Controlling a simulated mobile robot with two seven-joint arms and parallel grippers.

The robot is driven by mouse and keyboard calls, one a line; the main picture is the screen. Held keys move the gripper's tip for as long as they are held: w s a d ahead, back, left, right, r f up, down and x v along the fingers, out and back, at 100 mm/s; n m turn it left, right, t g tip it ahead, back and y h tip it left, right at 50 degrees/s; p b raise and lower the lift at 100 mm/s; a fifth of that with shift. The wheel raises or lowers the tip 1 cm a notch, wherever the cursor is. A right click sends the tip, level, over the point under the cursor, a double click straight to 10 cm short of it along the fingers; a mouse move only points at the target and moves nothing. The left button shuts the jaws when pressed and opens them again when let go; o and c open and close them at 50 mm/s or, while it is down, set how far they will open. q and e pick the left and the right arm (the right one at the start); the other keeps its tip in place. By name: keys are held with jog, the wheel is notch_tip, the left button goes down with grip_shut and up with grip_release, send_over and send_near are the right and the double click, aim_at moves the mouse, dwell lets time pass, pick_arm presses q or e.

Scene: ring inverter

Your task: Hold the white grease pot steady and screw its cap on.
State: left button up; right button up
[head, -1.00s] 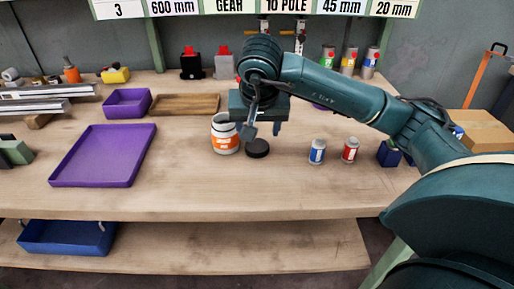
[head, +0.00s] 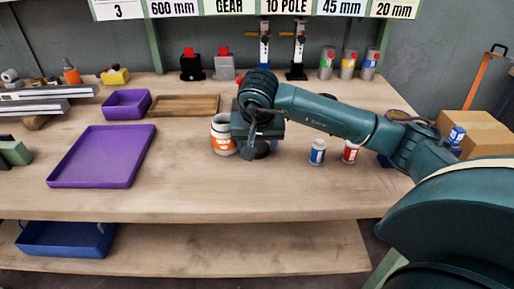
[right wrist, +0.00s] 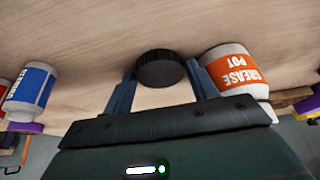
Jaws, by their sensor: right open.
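The white grease pot (head: 222,136) with an orange label stands upright on the bench in the head view, with no cap on it. It also shows, inverted, at the right of the right wrist view (right wrist: 238,75). The black round cap (right wrist: 160,69) lies on the bench beside the pot; in the head view (head: 263,152) my right gripper partly hides it. My right gripper (right wrist: 160,88) is open and low over the cap, its fingers on either side of it. One finger is close to the pot; I cannot tell whether they touch. My left gripper is not in view.
A blue-label can (head: 317,152) and a red-label can (head: 350,152) stand to the right. A large purple tray (head: 104,157), a small purple bin (head: 126,103) and a wooden tray (head: 184,105) are at the left. The bench front is clear.

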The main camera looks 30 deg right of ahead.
jog(key=shift+c, duration=0.4)
jog(key=c, duration=0.5)
notch_tip(320, 180, up, 10)
jog(key=shift+p, duration=0.6)
